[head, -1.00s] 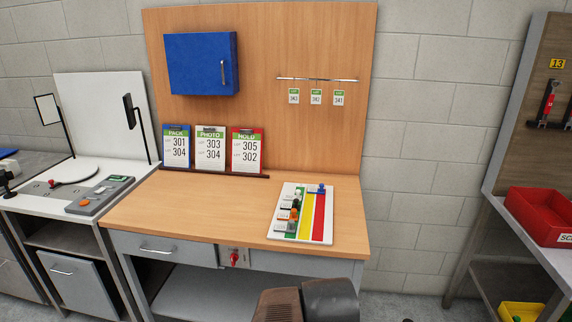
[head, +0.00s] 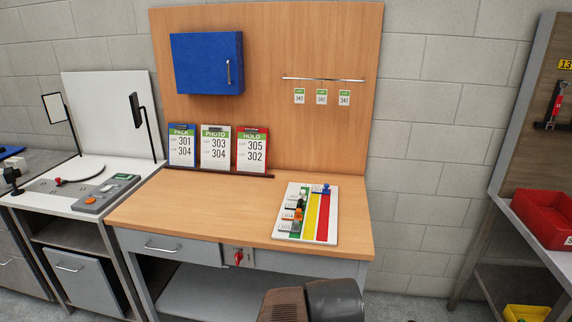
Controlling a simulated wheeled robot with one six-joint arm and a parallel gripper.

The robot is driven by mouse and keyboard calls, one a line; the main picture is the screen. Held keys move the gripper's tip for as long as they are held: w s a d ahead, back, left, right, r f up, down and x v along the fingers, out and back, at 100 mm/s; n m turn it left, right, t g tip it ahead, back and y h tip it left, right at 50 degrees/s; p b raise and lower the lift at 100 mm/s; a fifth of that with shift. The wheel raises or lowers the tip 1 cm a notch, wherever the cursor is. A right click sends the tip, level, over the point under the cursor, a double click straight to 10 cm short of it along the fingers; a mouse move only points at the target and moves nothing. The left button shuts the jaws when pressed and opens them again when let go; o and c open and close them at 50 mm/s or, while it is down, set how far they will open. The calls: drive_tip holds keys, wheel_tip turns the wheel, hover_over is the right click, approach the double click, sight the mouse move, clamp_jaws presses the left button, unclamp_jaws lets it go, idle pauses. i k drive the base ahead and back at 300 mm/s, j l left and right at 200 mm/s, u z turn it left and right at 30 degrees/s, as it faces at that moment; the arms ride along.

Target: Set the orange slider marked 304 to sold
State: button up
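A white slider board (head: 333,212) lies on the right part of the wooden bench top, with green, yellow and red stripes. The small orange slider (head: 299,214) sits over the green stripe at the left, beside a label that appears to read 304. A black slider is close behind it, and a blue slider (head: 320,189) sits farther right near the board's back edge. Other sliders are too small to tell clearly. No word "sold" is legible on the board. My gripper is not in view; only a brown and dark grey part of my arm shows at the bottom edge.
The wooden bench (head: 200,215) is clear left of the board. Cards for pack, photo and hold stand on a ledge at the back. A blue cabinet (head: 205,63) and a rail (head: 325,79) with small tags are on the back panel. A red bin (head: 545,218) stands far right.

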sight(285, 216)
drive_tip(key=i+u, duration=0.2)
drive_tip(key=i, duration=0.85)
